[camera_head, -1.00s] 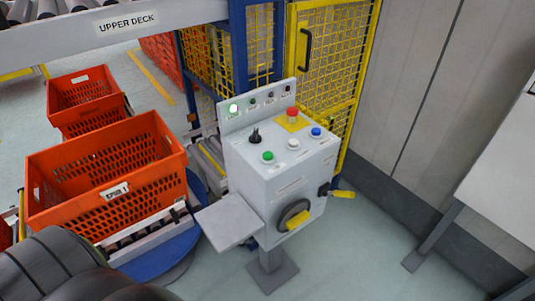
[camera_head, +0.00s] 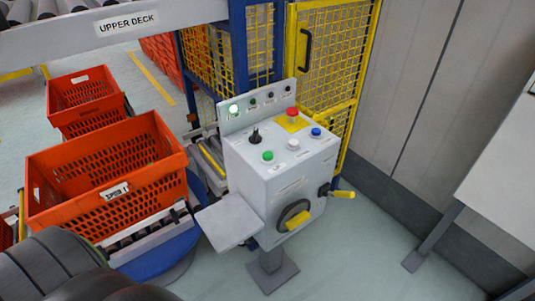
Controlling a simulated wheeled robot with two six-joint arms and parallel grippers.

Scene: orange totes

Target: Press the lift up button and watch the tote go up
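A grey control box (camera_head: 262,190) stands on a post in the middle of the view. Its top carries a green button (camera_head: 268,156), a white button (camera_head: 293,144), a blue button (camera_head: 316,132), a red mushroom button (camera_head: 292,113) on a yellow plate and a black joystick (camera_head: 255,136). The button labels are too small to read. A green lamp (camera_head: 234,109) is lit on the back panel. A large orange tote (camera_head: 110,170) sits on a roller section above a blue round base. A dark part of my own arm shows at the lower left; neither gripper is in view.
A smaller orange tote (camera_head: 85,100) stands behind the large one. A beam marked UPPER DECK (camera_head: 128,22) crosses the upper left. Yellow mesh fencing (camera_head: 335,50) stands behind the box. A white table (camera_head: 505,190) is at the right. Floor in front right is clear.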

